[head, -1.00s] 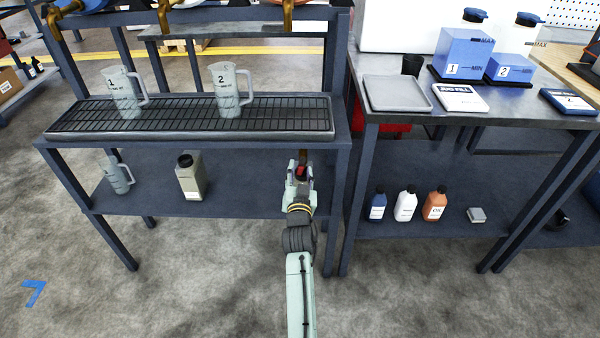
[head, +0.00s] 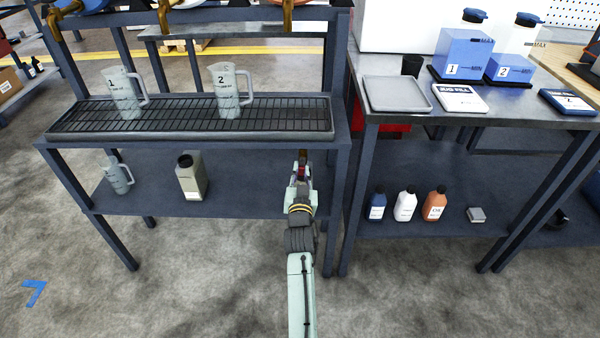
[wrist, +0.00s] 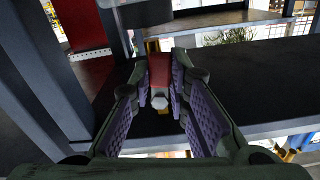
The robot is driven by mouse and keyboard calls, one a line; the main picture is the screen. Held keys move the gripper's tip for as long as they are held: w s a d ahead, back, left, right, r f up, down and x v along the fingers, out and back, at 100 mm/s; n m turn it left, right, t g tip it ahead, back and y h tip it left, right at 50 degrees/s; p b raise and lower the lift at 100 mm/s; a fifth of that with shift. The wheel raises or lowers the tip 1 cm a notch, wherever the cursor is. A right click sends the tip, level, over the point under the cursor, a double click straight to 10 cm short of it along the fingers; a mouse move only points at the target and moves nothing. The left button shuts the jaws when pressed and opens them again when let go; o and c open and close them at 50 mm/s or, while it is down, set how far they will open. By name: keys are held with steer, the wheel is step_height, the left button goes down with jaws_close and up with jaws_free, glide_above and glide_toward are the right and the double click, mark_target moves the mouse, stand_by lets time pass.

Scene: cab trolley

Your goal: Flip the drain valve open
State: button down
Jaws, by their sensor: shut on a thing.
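The drain valve's red handle (wrist: 159,72) shows in the wrist view between the two purple-padded fingers of my gripper (wrist: 163,75). A pale hex nut (wrist: 160,102) sits at the near end of the handle, with a bit of brass below it. In the head view, my gripper (head: 302,172) is under the right end of the grated rack, shut on the red handle. The brass drain pipe (head: 303,156) comes down just beyond the fingertips. The fingers partly hide the handle and the valve body in the head view.
The grated tray (head: 180,134) above holds two jugs, 1 (head: 124,95) and 2 (head: 228,90). A third jug (head: 117,175) and a grey-beige bottle (head: 191,178) stand on the lower shelf. The rack's right leg (head: 333,200) is close beside my gripper.

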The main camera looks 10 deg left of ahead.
steer(key=shift+d+n, duration=0.25)
steer(key=shift+n, duration=0.85)
steer(key=c, duration=1.5)
jaws_free()
steer(key=s, duration=0.4)
steer(key=s+d, duration=0.1)
steer(key=s, duration=0.6)
steer(key=shift+s+d, duration=0.3)
steer(key=shift+s, duration=0.1)
